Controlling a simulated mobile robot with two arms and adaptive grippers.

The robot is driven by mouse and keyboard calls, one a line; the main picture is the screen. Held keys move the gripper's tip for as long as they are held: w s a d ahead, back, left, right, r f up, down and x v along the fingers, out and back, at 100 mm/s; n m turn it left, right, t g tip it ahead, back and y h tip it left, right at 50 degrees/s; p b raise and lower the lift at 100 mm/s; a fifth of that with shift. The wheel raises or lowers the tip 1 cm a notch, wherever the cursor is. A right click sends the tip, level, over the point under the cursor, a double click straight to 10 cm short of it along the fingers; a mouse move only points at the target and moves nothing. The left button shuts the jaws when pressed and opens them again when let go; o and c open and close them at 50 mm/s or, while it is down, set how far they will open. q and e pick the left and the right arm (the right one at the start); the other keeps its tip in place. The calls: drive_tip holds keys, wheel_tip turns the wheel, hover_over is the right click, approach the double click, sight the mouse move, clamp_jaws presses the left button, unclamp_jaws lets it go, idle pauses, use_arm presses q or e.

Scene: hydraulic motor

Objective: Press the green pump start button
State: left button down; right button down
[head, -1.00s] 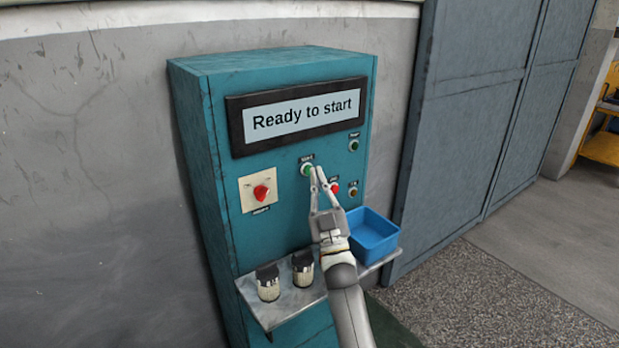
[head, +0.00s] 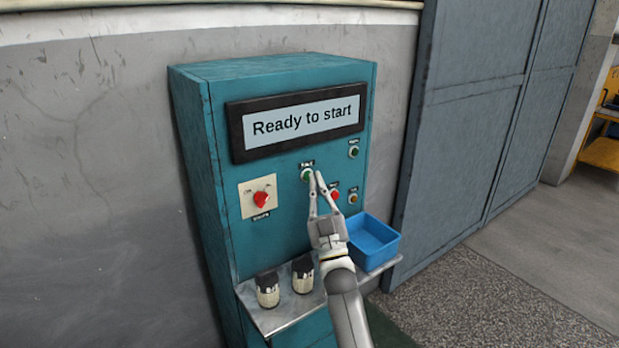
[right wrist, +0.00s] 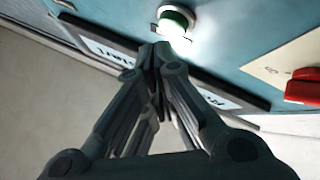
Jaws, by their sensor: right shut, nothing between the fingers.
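The green start button (head: 307,174) sits on the teal cabinet (head: 290,220) below the display (head: 303,120), which reads "Ready to start". In the right wrist view the green button (right wrist: 177,18) with its pale ring is just beyond my fingertips. My right gripper (head: 316,180) is shut and empty, its fingertips just right of and below the button in the head view. Whether the tips touch it I cannot tell. In the right wrist view the shut fingers (right wrist: 160,52) point toward the button. My left gripper is not in view.
A red rotary switch (head: 261,197) is left of the button. A red button (head: 335,195) and another green button (head: 353,151) are to the right. Below, a metal shelf (head: 280,318) bears two dark-topped jars (head: 268,291) and a blue bin (head: 373,240).

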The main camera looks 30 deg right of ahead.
idle(0.5)
drive_tip(key=shift+w+b, duration=0.35)
drive_tip(key=shift+w, duration=0.1)
drive_tip(key=shift+w+b, duration=0.35)
idle(0.5)
drive_tip(key=shift+s, duration=0.1)
drive_tip(key=shift+s+p, duration=0.4)
drive_tip(key=shift+s, duration=0.3)
drive_tip(key=shift+s, duration=0.1)
drive_tip(key=s+p, duration=0.1)
drive_tip(key=s, duration=0.1)
drive_tip(key=s+p, duration=0.1)
drive_tip(key=s, duration=0.1)
drive_tip(key=shift+s+d, duration=0.2)
drive_tip(key=shift+s, duration=0.2)
